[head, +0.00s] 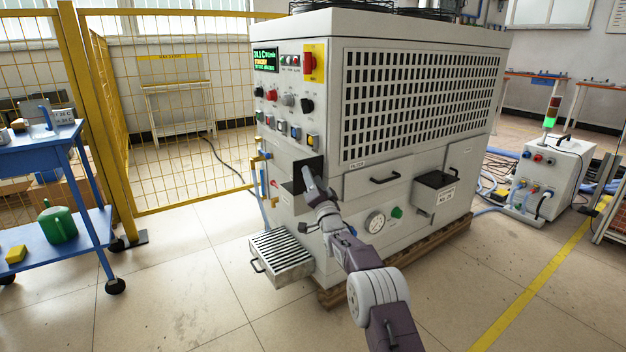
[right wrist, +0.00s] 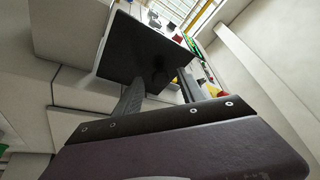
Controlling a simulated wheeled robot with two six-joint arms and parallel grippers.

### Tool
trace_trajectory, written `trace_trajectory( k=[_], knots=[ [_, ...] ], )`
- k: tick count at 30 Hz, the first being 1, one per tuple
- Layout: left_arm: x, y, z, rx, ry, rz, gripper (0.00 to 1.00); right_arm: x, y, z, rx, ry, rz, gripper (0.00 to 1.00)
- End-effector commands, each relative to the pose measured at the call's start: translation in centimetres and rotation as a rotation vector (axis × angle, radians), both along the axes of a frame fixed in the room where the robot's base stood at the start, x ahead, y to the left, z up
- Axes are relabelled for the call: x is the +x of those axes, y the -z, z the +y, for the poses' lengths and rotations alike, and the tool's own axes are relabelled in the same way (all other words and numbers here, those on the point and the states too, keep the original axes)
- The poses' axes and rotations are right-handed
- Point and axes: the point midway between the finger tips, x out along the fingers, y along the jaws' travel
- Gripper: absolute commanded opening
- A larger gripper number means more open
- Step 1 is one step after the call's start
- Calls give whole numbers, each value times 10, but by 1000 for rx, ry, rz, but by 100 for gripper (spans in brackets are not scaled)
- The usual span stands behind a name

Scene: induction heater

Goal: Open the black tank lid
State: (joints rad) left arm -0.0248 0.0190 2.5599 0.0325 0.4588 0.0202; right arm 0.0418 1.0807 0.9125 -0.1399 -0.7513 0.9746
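The black tank lid (head: 301,165) is a dark square panel on a small box at the left part of the big grey machine's front. It looks tilted up, but my right gripper partly covers it, so I cannot tell its exact angle. In the right wrist view a large black panel (right wrist: 135,42) fills the space just beyond the fingers. My right gripper (head: 308,178) is at the panel. My left gripper is out of view.
A second black-topped box (head: 435,180) juts out further right on the machine (head: 330,110). A slatted grey tray (head: 283,255) sticks out low at the front. A blue cart (head: 60,215) and yellow fence (head: 170,100) stand left. The floor in front is clear.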

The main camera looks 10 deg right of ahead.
Motion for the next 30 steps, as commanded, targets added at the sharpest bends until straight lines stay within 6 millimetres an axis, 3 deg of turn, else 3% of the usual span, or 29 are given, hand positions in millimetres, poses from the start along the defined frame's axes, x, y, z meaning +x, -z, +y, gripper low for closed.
trace_trajectory(
  k=[10, 16, 18, 22, 30],
  knots=[
    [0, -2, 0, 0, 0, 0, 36, -3, 0, 0, 0, -1, 1, 47],
    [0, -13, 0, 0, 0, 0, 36, -24, 4, -1, 0, 0, 3, 47],
    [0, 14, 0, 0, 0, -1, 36, -37, 20, -2, 0, 0, 0, 47],
    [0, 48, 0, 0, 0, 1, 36, -57, 31, -4, 0, 0, -4, 47],
    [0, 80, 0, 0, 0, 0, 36, -83, 32, -5, 0, 1, -2, 47]
  ],
)
